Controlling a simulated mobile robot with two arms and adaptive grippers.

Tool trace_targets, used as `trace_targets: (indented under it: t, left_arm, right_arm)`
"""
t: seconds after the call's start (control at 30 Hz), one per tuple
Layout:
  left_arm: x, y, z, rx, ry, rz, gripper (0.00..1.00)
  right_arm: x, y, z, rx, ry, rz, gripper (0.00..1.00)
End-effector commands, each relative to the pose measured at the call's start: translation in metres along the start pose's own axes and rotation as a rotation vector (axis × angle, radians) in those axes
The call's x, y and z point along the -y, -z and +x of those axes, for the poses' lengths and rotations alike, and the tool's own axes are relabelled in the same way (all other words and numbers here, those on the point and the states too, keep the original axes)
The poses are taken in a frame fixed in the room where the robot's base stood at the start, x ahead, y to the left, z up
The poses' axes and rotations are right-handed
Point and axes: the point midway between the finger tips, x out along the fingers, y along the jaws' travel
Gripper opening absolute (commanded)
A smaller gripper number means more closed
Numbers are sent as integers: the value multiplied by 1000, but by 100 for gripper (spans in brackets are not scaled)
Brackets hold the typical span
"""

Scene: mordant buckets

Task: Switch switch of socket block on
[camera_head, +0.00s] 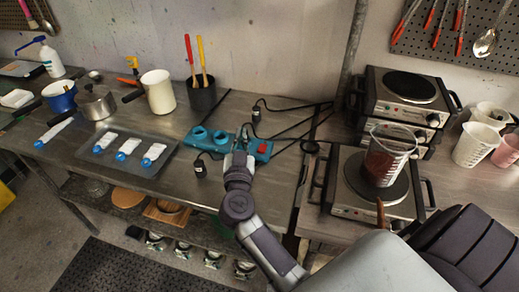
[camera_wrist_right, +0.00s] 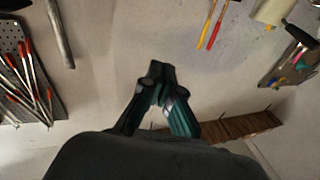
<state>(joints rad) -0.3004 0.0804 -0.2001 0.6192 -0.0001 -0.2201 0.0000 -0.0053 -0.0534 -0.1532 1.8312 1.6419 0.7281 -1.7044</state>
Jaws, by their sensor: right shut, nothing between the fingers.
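The teal socket block (camera_head: 215,139) lies on the steel table in the head view, with round sockets on its left part and a small red switch (camera_head: 262,148) near its right end. I cannot tell the switch's position. My right gripper (camera_head: 240,144) is shut and empty, its fingertips at the block's middle, just left of the red switch. It hides part of the block, and I cannot tell whether it touches. In the right wrist view the fingertips (camera_wrist_right: 155,72) are together, and a teal patch shows by one finger. My left gripper is not in view.
Black plugs (camera_head: 200,168) and cables lie around the block. A black pot (camera_head: 203,95) with red and yellow handles stands behind it. A tray (camera_head: 128,143) with several labelled packets lies left. Hotplates (camera_head: 345,205) and a glass beaker (camera_head: 385,160) stand right.

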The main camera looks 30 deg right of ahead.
Motion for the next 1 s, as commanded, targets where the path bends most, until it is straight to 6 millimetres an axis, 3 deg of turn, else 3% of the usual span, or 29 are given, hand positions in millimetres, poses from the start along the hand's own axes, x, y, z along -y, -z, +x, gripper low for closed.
trace_targets:
  t: [0.1,0.33,0.77,1.0]
  left_arm:
    - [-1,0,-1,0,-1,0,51]
    - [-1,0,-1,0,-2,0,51]
    - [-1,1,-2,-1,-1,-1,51]
    - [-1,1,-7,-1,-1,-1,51]
  right_arm:
    - [-22,-21,6,189,-195,-27,0]
    - [-31,-52,-5,442,-305,-90,0]
    - [-32,-56,-3,459,-308,-99,0]
    - [-44,-69,27,457,-310,-101,0]
